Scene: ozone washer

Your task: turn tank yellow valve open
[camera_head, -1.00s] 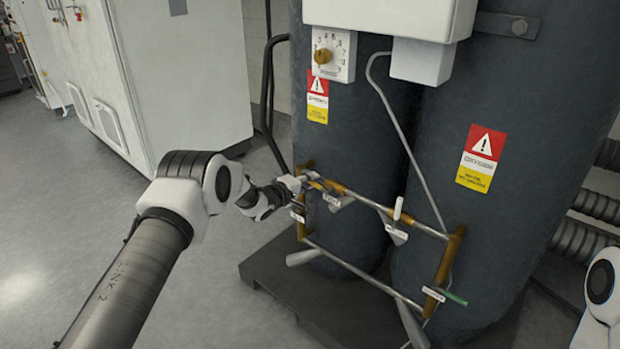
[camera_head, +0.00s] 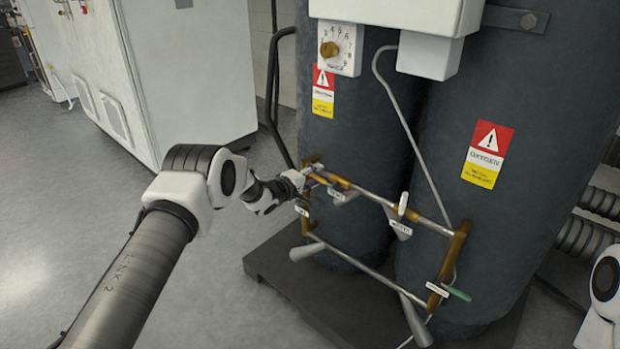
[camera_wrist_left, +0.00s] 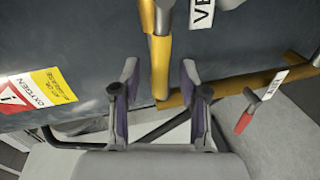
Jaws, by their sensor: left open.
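A pipe frame with brass-yellow fittings (camera_head: 455,253) and several small levers is fixed to the front of the dark tanks (camera_head: 350,130). My left gripper (camera_wrist_left: 158,75) is open at the frame's upper left corner. In the left wrist view a yellow-brass pipe section (camera_wrist_left: 160,60) lies between its two fingers, with a gap on each side. A brighter yellow strip (camera_wrist_left: 147,15) runs along the pipe above it; I cannot tell whether this is the yellow valve's handle. In the head view the gripper and wrist partly cover this corner. My right gripper is out of view.
A red lever (camera_wrist_left: 243,122) hangs right of the fingers in the left wrist view. A green lever (camera_head: 457,293) is at the frame's lower right. A white box (camera_head: 395,15) with a dial is above. A white cabinet (camera_head: 165,75) stands behind my arm; open floor lies left.

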